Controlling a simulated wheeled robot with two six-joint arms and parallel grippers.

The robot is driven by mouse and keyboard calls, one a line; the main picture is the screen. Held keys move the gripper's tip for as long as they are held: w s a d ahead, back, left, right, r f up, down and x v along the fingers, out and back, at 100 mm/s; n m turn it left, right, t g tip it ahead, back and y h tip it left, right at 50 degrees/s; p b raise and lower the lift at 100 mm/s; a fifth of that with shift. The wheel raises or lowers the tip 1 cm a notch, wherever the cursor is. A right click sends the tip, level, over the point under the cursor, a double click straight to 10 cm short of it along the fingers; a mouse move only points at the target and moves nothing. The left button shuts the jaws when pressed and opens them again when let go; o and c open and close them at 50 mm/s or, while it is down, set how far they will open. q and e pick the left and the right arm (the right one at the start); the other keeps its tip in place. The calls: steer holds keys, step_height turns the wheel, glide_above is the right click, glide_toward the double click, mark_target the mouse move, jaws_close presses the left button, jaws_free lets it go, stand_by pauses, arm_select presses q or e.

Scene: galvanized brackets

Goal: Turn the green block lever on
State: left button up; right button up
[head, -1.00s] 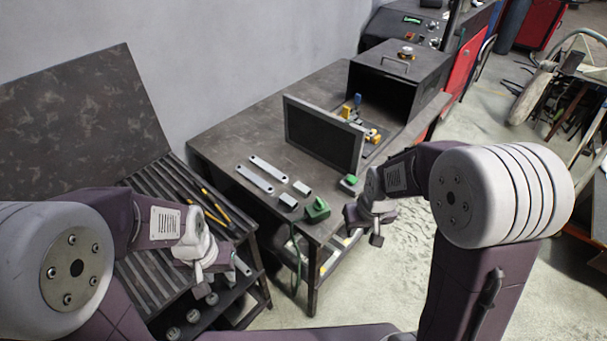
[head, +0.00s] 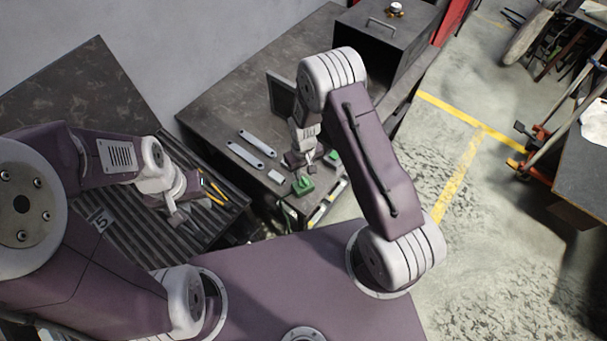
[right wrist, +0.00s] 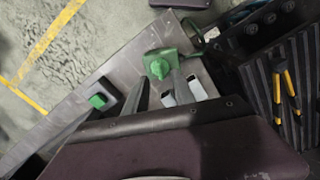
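A green block (head: 303,185) sits at the table's near corner; it also shows in the right wrist view (right wrist: 160,62) with a rounded raised part. Its lever's position is too small to tell. A second, smaller green piece on a dark base (right wrist: 97,101) lies to its left there and also shows in the head view (head: 333,156). My right gripper (head: 302,164) is over the table just behind the green block, apart from it, and looks open and empty. My left gripper (head: 190,203) looks open and empty above the ribbed rack.
Two flat grey bars (head: 251,150) and a small metal tube (head: 275,175) lie on the dark table (head: 222,107). An upright dark panel (head: 281,97) is partly behind my right arm. A dark box (head: 390,35) stands behind. Yellow-handled tools (head: 214,193) lie on the ribbed rack (head: 130,235).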

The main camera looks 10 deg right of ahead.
mark_target(304, 180)
step_height(304, 180, down, 4)
steer(key=shift+r+p, duration=0.15)
steer(key=shift+p, duration=0.3)
steer(key=shift+s+f, duration=0.2)
steer(key=shift+w, duration=0.15)
steer(key=shift+c, duration=0.3)
steer(key=shift+f, duration=0.1)
jaws_close()
steer(key=shift+m+b, duration=0.5)
steer(key=shift+m, duration=0.4)
stand_by(0.4)
steer(key=shift+o, duration=0.3)
jaws_free()
